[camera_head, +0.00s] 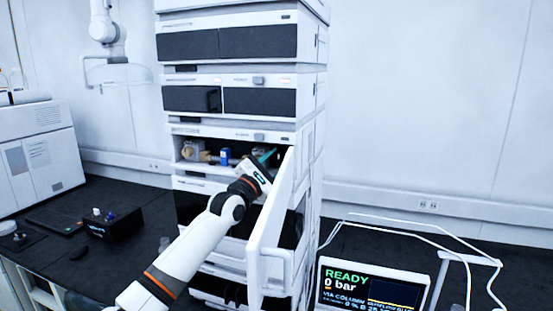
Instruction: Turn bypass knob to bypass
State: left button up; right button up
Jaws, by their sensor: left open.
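The chromatography stack (176,129) stands in the middle, with one module's bay open and its white door (268,235) swung out toward me. Inside the bay are a brass-coloured fitting (192,150) and a small blue part (225,156). My left gripper (268,157) reaches into the right side of the open bay, with its jaws open. A teal piece shows at its tip; I cannot tell whether it belongs to the gripper. The bypass knob cannot be made out; the gripper may cover it. My right gripper is not in view.
A display (372,287) at lower right reads READY, 0 bar, VIA COLUMN. White tubing (400,232) loops above it. The open door stands close to the right of my left arm. A black box (114,224) and a white instrument (40,150) are on the left bench.

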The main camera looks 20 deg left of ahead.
pick_arm(q)
jog(key=shift+w+d, duration=0.1)
jog(key=shift+w, duration=0.2)
jog(key=c, duration=0.7)
